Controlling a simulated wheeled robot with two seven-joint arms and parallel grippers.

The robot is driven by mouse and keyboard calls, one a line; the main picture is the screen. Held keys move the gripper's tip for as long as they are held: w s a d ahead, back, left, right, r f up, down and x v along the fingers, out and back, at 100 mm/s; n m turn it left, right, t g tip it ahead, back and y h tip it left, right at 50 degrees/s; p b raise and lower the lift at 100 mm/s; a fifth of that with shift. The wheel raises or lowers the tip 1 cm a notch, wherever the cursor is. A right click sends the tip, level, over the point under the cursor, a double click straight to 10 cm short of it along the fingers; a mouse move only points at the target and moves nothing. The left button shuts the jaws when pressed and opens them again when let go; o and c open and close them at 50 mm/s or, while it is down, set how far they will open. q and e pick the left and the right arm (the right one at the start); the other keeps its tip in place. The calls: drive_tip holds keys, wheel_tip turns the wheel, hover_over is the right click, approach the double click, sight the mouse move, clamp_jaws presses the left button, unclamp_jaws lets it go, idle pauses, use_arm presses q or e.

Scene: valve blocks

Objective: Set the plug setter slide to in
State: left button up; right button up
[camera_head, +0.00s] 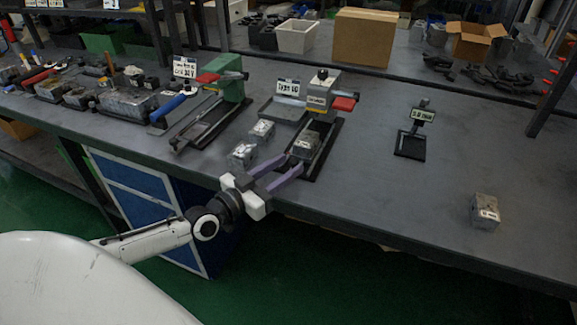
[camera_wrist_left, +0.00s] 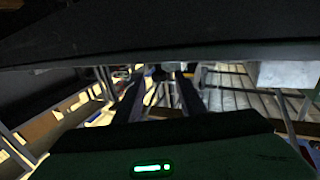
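Two bench devices could be the plug setter; their signs are too small to read surely. The nearer one is a grey and yellow press (camera_head: 318,101) with a red handle (camera_head: 344,103). It stands at the far end of a dark rail base, with a metal block (camera_head: 306,145) on the rail in front of it. The other is a green press (camera_head: 229,86) with a red part and a blue handle. My left gripper (camera_head: 294,162) is open, its purple fingers apart just on the near side of the block. The wrist view shows its fingers dark and spread (camera_wrist_left: 162,78). My right gripper is out of view.
Two loose metal blocks (camera_head: 262,130) (camera_head: 242,154) lie left of my left gripper. A small sign stand (camera_head: 411,145) and another block (camera_head: 485,211) are to the right. The bench between (camera_head: 390,200) is clear. Cardboard boxes stand at the back.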

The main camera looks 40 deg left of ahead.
use_arm(q)
drive_tip(key=shift+w+d, duration=0.15)
drive_tip(key=shift+w, duration=0.6)
drive_tip(key=shift+c, duration=0.3)
